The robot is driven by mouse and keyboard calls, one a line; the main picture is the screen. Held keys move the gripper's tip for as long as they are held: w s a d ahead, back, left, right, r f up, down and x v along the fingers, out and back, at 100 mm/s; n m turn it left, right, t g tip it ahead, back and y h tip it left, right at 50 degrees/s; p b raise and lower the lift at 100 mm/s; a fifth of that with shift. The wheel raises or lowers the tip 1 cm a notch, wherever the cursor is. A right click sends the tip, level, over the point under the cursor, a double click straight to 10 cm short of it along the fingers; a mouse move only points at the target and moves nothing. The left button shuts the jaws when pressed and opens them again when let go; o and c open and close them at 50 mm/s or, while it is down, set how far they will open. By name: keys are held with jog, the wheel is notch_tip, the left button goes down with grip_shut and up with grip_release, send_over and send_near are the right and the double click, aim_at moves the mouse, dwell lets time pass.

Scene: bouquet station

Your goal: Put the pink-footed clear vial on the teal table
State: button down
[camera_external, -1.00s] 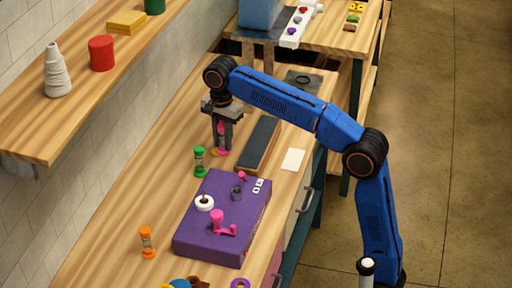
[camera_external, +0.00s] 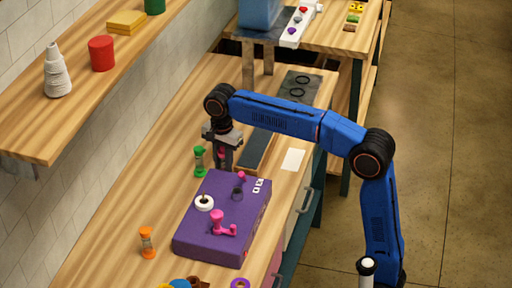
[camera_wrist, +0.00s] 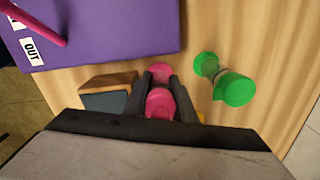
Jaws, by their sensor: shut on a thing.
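The pink-footed vial (camera_wrist: 160,103) is between the fingers of my gripper (camera_wrist: 163,88), with pink showing at both its ends in the wrist view. My gripper also shows in the external view (camera_external: 222,165), shut on the vial, just behind the purple box and right of the green-ended vial. The fingers hide most of the vial's clear middle. I cannot tell whether it touches the worktop. Teal shows on the front of the wooden counter (camera_external: 180,130) and on the legs of the back table (camera_external: 348,43), so I cannot tell which is the teal table.
A purple box (camera_external: 210,237) with pink levers stands close in front. A green-ended vial (camera_external: 200,161) stands left of my gripper, an orange-ended one (camera_external: 147,243) nearer. A dark tray (camera_external: 257,150) and white card (camera_external: 292,159) lie right. A ringed pad (camera_external: 300,88) lies behind.

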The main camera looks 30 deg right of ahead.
jog(key=shift+f, duration=0.1)
jog(key=c, duration=1.8)
grip_release()
jog(key=shift+o, duration=0.2)
notch_tip(320, 180, up, 12)
jog(key=shift+r, duration=0.15)
